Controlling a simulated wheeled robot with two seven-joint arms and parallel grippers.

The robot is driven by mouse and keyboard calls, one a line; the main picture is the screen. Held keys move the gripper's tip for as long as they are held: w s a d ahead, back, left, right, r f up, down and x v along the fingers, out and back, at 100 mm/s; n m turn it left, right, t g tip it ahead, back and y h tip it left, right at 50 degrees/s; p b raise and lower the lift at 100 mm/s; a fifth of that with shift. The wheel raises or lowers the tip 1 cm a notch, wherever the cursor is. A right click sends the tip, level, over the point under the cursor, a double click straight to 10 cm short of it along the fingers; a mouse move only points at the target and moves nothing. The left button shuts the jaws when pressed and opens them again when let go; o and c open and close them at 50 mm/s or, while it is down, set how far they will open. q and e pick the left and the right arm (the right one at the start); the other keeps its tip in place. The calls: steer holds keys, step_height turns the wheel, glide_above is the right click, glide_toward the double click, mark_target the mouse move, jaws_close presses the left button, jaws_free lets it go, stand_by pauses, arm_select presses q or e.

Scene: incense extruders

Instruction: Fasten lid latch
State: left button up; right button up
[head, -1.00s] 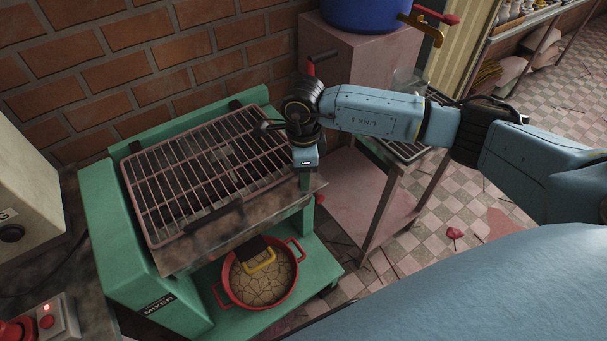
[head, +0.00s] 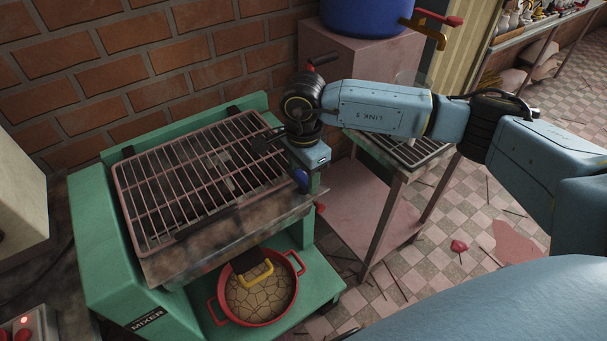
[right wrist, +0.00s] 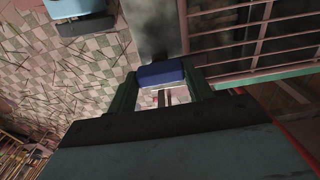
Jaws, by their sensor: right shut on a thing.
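The green mixer (head: 91,238) stands at left, with its barred grid lid (head: 120,190) lying down over the top. My right gripper (head: 309,172) is low at the right front corner of the mixer, beside the lid's edge. In the right wrist view a dark blue piece (right wrist: 161,74), which looks like the latch, sits between the fingers, and the gripper is shut on it. The blue piece also shows below the wrist in the head view (head: 301,179). The fingertips are mostly hidden in the head view. My left gripper is not in view.
A red pot (head: 267,318) with a yellow-handled item sits on the mixer's lower shelf. A pink metal stand (head: 365,75) with a blue drum (head: 360,14) and a small rack table (head: 400,178) stand right of the mixer. A brick wall closes off the back.

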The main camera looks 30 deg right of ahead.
mark_target(303, 177)
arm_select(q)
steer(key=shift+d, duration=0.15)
arm_select(e)
steer(key=shift+r, duration=0.1)
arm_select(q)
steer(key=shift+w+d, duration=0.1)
arm_select(e)
steer(key=o, duration=1)
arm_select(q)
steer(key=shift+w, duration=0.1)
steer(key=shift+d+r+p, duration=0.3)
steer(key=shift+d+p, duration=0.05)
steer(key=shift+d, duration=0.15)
arm_select(e)
step_height(303, 177, up, 13)
steer(key=shift+r, duration=0.2)
